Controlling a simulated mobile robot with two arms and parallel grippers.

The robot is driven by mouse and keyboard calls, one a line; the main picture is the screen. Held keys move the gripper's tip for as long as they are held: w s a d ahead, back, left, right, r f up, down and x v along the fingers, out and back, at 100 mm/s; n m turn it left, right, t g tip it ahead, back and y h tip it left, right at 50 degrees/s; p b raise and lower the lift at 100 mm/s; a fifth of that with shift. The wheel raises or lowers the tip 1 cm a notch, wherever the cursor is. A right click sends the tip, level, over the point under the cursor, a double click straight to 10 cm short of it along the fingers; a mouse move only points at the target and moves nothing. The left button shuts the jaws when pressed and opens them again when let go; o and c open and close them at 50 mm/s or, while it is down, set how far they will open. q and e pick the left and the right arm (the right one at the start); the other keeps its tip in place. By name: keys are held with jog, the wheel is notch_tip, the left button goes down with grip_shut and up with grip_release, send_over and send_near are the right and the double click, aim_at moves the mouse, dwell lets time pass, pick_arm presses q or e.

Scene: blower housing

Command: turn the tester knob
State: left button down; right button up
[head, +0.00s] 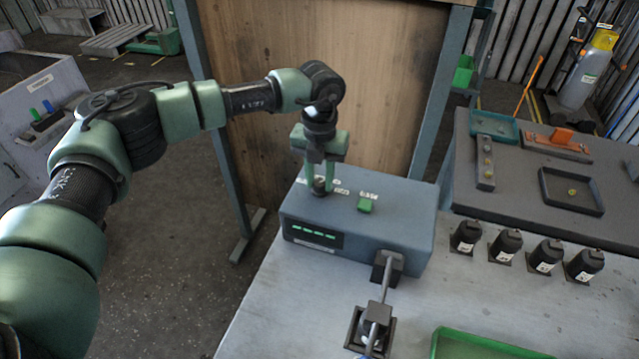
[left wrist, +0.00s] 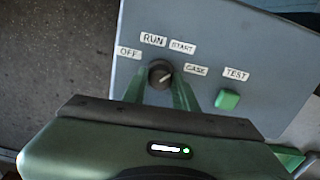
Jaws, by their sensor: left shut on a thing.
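The tester (head: 400,215) is a blue-grey box on the bench with a green-lit display on its front. Its dark round knob (left wrist: 160,73) sits on top among the labels OFF, RUN, START and CASE. The knob's pale pointer mark points right and slightly up, roughly towards CASE. In the head view the knob (head: 319,187) is partly hidden by my fingers. My left gripper (head: 319,180) comes down from above and is shut on the knob. In the left wrist view its green fingers (left wrist: 162,90) stand on either side of it. My right gripper is not in view.
A green TEST button (head: 365,205) is right of the knob. A dark fixture with a grey bar (head: 380,300) stands at the tester's front. Several black capped cylinders (head: 506,246) line the right. A green tray (head: 470,346) lies in front. A wooden panel (head: 320,80) stands behind.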

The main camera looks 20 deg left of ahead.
aim_at(319, 182)
pick_arm(q)
jog(key=n+b, duration=0.3)
jog(key=n, duration=0.2)
jog(key=shift+w+f+n, duration=0.1)
jog(key=shift+n, duration=0.2)
jog(key=n+b, duration=0.3)
jog(key=n, duration=0.2)
jog(key=n+b, duration=0.2)
jog(key=n, duration=0.4)
jog(key=shift+b, duration=0.35)
jog(key=n+b, duration=0.1)
jog(key=n, duration=0.3)
jog(key=shift+n+b, duration=0.3)
jog(key=shift+n, duration=0.1)
jog(key=shift+r+n, duration=0.2)
jog(key=shift+n, duration=0.1)
jog(key=c, duration=1.1)
grip_release()
notch_tip(319, 182, up, 8)
jog(key=shift+f+b, duration=0.15)
jog(key=shift+b, duration=0.6)
